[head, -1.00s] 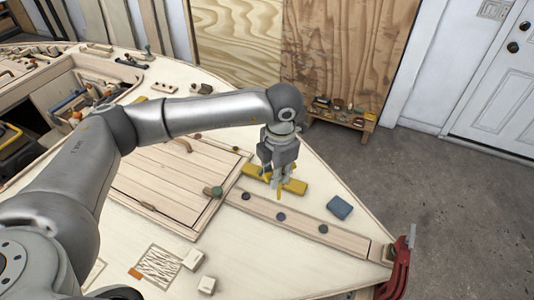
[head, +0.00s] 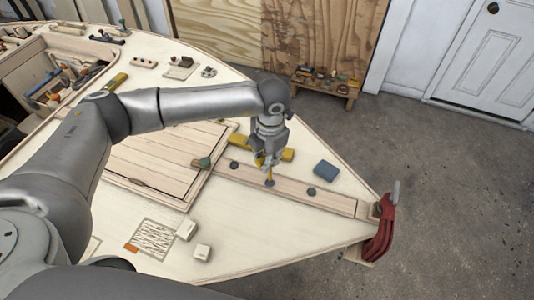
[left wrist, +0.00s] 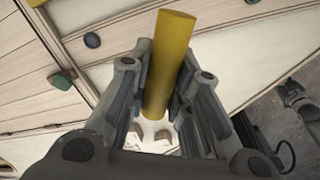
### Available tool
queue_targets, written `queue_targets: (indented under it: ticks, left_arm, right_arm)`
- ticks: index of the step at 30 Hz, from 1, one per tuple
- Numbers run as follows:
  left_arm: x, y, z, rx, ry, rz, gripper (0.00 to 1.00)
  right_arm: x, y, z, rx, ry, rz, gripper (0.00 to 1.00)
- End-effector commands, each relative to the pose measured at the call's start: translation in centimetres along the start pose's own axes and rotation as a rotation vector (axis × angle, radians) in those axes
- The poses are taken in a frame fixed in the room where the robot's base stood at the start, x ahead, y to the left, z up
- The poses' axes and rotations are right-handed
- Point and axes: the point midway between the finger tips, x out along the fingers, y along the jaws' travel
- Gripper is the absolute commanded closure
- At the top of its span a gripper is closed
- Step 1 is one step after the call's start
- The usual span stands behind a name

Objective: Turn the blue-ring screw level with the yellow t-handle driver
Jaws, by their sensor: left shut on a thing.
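My left gripper (head: 266,163) is shut on the yellow T-handle driver (head: 270,175), whose shaft points down at the middle dark screw. In the left wrist view the driver's yellow handle (left wrist: 168,65) lies between both fingers (left wrist: 160,105). A pale plank on the deck carries dark round screw heads: a left one (head: 233,164), a middle one (head: 270,184) below the driver's tip, and a right one (head: 311,191). Ring colours are too small to tell, and so is whether the tip touches the middle screw. My right gripper is not in view.
A green knob (head: 205,162) is at the plank's left end. A red clamp (head: 380,235) grips the bow. Pale blocks (head: 186,230) lie in front.

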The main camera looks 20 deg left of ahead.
Motion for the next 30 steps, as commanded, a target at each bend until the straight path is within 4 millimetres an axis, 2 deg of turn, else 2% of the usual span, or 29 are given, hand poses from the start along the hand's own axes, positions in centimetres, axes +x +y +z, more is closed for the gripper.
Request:
queue_targets:
  ticks: [3, 14, 24, 30]
  left_arm:
    - [0.6, 0.0, 0.0, 0.000, -0.001, 0.000, 1.00]
    - [0.7, 0.0, 0.0, 0.023, -0.002, 0.001, 1.00]
    - [1.1, 0.4, 0.2, 0.411, -0.031, 0.004, 1.00]
    - [0.9, 0.6, 0.2, 0.609, -0.045, 0.004, 1.00]
  right_arm:
    - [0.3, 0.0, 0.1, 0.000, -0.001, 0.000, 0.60]
    - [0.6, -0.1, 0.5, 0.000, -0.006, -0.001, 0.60]
    - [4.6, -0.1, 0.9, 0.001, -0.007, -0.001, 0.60]
    - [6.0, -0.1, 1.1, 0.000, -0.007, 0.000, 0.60]
